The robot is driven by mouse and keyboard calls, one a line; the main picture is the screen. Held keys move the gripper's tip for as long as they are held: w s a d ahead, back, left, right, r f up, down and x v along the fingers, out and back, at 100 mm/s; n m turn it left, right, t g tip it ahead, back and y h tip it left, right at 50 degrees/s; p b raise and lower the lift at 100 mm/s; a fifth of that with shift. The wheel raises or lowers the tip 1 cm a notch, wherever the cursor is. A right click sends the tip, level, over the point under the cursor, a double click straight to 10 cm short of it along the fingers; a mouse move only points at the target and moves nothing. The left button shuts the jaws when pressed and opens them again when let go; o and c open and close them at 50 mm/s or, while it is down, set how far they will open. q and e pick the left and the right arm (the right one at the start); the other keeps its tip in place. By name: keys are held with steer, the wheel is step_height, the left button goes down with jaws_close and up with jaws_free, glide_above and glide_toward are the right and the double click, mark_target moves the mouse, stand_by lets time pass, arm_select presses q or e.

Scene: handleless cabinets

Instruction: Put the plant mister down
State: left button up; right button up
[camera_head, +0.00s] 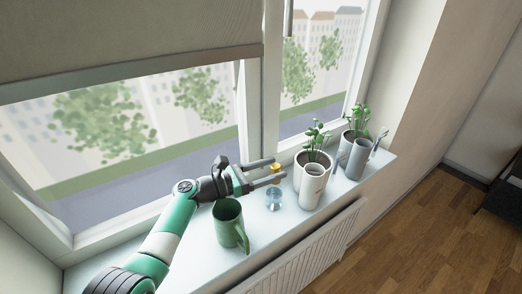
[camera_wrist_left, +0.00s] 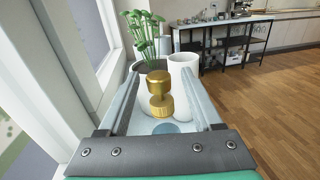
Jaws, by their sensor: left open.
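The plant mister (camera_head: 273,200) has a clear bluish glass body and a gold top. It appears upright on the window sill (camera_head: 205,270). My left gripper (camera_head: 279,168) is open, with its two fingers on either side of the gold top. In the left wrist view the gold top of the mister (camera_wrist_left: 160,98) sits between the open fingers (camera_wrist_left: 160,76), with a visible gap on both sides. My right gripper is not in view.
A green watering can or jug (camera_head: 229,226) stands left of the mister. A white cylinder (camera_head: 311,188) and a potted plant (camera_head: 318,158) stand to its right, close by. Further right are another plant (camera_head: 354,125) and a grey cup (camera_head: 357,160). The window is behind; a radiator (camera_head: 310,250) is below.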

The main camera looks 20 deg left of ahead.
arm_select(q)
steer(key=shift+w+d, duration=0.15)
steer(key=shift+d, duration=0.05)
steer(key=shift+d+r, duration=0.15)
steer(key=s+d+r+m+t+y, duration=0.1)
steer(key=s+d+r+m+t, duration=0.15)
steer(key=r+m, duration=0.6)
steer(key=s+d+r+m+t+y, duration=0.1)
steer(key=d+r+m, duration=0.2)
steer(key=r+m, duration=0.6)
steer(key=s+a+r+m+t+y, duration=0.2)
steer(key=s+r+m+t+y, duration=0.3)
steer(key=s+r, duration=0.55)
steer(key=s+a+r+m+t+y, duration=0.25)
steer(key=s+r+m+t, duration=0.35)
steer(key=s, duration=0.8)
step_height(320, 180, up, 42)
steer(key=p, duration=4.1)
steer(key=shift+w+g+p, duration=0.15)
steer(key=shift+g+p, duration=0.15)
steer(key=shift+g, duration=0.15)
steer(key=shift+d+r, duration=0.1)
steer(key=shift+r, duration=0.05)
